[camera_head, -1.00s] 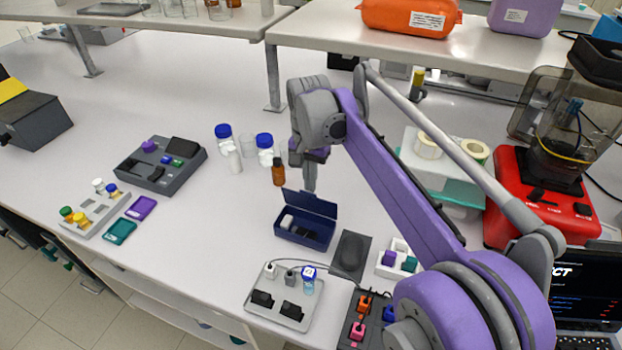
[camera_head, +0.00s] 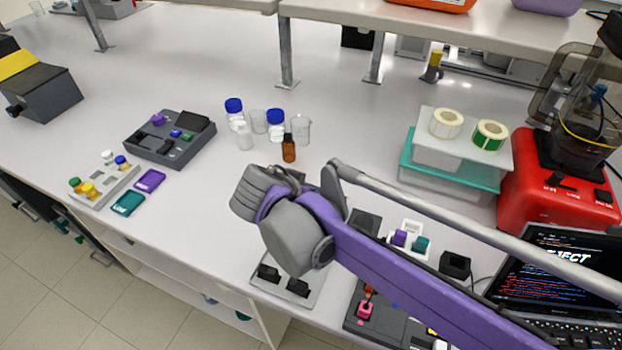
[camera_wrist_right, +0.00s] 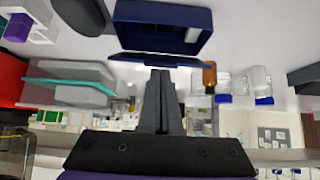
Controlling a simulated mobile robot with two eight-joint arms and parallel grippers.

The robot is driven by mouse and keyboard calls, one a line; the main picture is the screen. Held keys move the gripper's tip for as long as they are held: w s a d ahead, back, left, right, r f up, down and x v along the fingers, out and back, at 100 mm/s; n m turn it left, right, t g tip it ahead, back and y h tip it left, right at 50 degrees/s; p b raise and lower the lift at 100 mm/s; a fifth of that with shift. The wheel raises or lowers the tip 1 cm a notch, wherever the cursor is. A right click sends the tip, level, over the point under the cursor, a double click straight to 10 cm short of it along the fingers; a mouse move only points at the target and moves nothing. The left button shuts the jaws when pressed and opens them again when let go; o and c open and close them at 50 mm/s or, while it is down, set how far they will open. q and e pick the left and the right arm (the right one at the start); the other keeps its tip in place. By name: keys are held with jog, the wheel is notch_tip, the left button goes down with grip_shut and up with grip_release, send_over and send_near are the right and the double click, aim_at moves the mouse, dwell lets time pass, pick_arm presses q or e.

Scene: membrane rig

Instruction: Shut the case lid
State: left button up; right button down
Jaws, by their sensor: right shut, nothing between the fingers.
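The navy case (camera_wrist_right: 199,45) is at the top of the right wrist view, with its open interior and a pale item inside visible. Its lid (camera_wrist_right: 157,59) shows nearly edge-on as a thin dark blue plate, standing open. My right gripper (camera_wrist_right: 162,72) is shut and empty, its fingertips close to the outer side of the lid; I cannot tell whether they touch. In the head view my right arm hides the case and the gripper's fingers. My left gripper is not in view.
A brown bottle (camera_head: 289,148) and blue-capped bottles (camera_head: 276,124) stand behind the arm. A grey tray with black blocks (camera_head: 297,287) lies in front, and a white holder with purple and teal blocks (camera_head: 411,235) is to the right.

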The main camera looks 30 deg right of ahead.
jog(key=a+f+t+h+b, duration=0.1)
jog(key=s+a+f+t+h+b, duration=0.1)
jog(key=f, duration=0.1)
jog(key=shift+s+f+h, duration=0.15)
jog(key=shift+s+h, duration=0.05)
jog(key=shift+h, duration=0.2)
jog(key=shift+s+f, duration=0.1)
jog(key=shift+f, duration=0.15)
jog(key=shift+s+a+f+b, duration=0.15)
jog(key=shift+f+b, duration=0.15)
jog(key=shift+f, duration=0.25)
jog(key=shift+s+a+f+b, duration=0.1)
jog(key=shift+f+b, duration=0.15)
jog(key=shift+f, duration=0.35)
jog(key=shift+d, duration=0.15)
